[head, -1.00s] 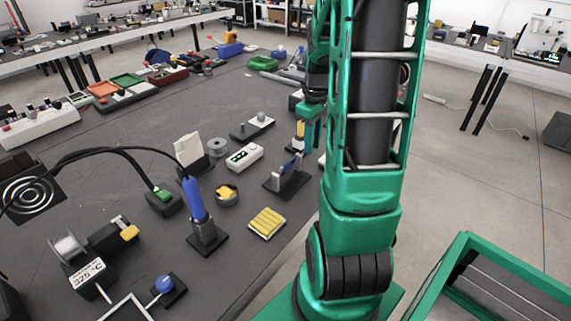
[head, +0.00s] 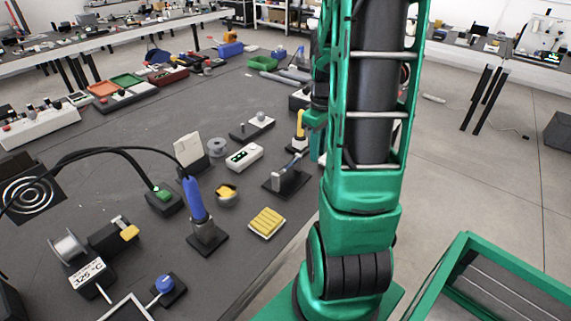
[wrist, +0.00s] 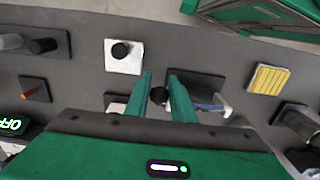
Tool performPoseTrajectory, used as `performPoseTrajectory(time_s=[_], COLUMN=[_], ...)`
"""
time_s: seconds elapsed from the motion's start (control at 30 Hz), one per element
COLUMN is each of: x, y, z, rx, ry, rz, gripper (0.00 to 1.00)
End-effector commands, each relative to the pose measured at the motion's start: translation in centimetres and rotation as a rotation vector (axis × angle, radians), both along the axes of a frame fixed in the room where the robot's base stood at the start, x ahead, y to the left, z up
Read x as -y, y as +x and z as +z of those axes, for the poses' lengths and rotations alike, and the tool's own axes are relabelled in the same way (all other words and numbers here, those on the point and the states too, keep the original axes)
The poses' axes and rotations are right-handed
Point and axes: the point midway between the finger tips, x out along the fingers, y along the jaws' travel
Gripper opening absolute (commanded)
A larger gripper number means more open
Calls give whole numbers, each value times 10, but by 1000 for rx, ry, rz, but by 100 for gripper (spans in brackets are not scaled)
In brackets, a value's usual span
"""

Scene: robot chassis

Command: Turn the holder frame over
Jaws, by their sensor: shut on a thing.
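The holder (head: 287,179) stands on a dark base plate near the table's right edge in the head view, with a pale upright. Its frame (head: 291,161) is a thin tilted piece at the top, seen nearly edge-on. In the wrist view the dark base (wrist: 197,87) and a bluish-white part of the frame (wrist: 208,107) show right of my fingers. My gripper (wrist: 161,80) has its two green fingers on either side of a round black knob (wrist: 158,96) and is shut on it. In the head view my arm partly hides the gripper, and the grip itself is unclear.
A yellow ribbed pad (head: 267,222), a white device with a green display (head: 244,157) and a blue-handled tool in a stand (head: 199,209) are nearby on the table. A white block with a black knob (wrist: 124,56) lies left of my fingers. The table edge is close.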

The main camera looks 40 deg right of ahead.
Motion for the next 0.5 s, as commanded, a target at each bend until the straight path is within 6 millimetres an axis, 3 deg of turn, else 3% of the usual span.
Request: performPoseTrajectory(time_s=[0.5], x=[1], y=[-8], z=[-13], rx=[0], ry=[1], rz=[1], gripper=[16])
